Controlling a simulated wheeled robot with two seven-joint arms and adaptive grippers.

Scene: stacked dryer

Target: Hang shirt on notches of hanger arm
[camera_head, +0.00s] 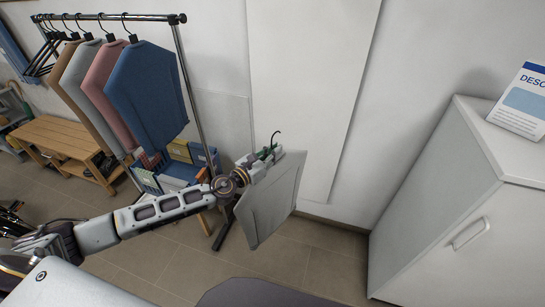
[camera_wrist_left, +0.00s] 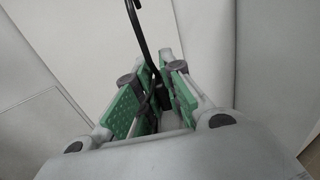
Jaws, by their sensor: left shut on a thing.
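A pale grey shirt (camera_head: 272,205), drawn as a flat panel, hangs tilted below my left gripper (camera_head: 265,160) in the head view. My left gripper is shut on the black hanger at the neck of this shirt. The hanger's hook (camera_head: 276,137) sticks up above the fingers. In the left wrist view, the hanger (camera_wrist_left: 145,48) rises between the green finger pads of my left gripper (camera_wrist_left: 153,90). The hanger's arms and any notches are hidden, so I cannot tell how the shirt sits on them. My right gripper is out of view.
A rack (camera_head: 185,75) at the left holds several shirts, including a blue one (camera_head: 148,90), and black hangers. A wooden bench (camera_head: 60,138) and boxes (camera_head: 180,172) stand below and beside it. A white cabinet (camera_head: 455,235) stands right.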

